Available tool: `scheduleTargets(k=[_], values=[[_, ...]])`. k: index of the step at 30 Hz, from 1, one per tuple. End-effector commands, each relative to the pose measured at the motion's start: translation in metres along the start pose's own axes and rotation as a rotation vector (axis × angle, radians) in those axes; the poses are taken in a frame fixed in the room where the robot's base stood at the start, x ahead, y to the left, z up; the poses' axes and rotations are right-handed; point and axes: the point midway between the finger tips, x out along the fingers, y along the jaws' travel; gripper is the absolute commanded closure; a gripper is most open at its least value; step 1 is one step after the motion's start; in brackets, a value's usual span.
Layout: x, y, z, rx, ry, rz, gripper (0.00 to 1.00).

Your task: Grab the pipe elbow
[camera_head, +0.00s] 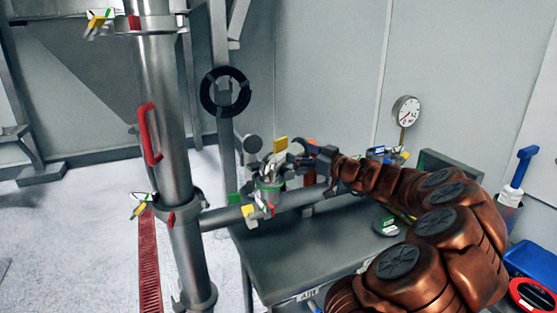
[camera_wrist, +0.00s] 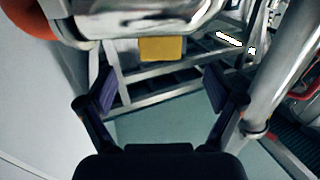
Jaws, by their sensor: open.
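My gripper (camera_wrist: 162,92) is open, with its two dark fingers spread apart and nothing between the tips. In the head view my gripper (camera_head: 296,158) is at the end of my copper-coloured arm, close to a cluster of fittings above the grey table. A shiny metal piece (camera_wrist: 130,22) with a yellow tab (camera_wrist: 163,48) fills the top of the wrist view, beyond the fingers. It may be the pipe elbow, but its full shape is cut off.
A tall steel pipe (camera_head: 163,85) with clamps stands left of my gripper. A horizontal pipe (camera_head: 222,217) runs from it above the grey table (camera_head: 290,250). A pressure gauge (camera_head: 405,111) is behind my arm. A blue-handled tool (camera_head: 523,167) is at the right.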

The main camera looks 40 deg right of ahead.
Motion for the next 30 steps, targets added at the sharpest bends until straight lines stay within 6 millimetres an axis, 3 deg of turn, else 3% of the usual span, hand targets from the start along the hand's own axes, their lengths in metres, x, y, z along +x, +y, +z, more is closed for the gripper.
scheduleTargets(k=[9, 21, 30], values=[[0.035, -0.008, -0.003, -0.006, 0.000, -0.016, 0.08], [0.075, -0.004, -0.009, -0.003, -0.002, -0.015, 0.08], [0.085, -0.004, -0.007, -0.005, 0.000, -0.014, 0.08]])
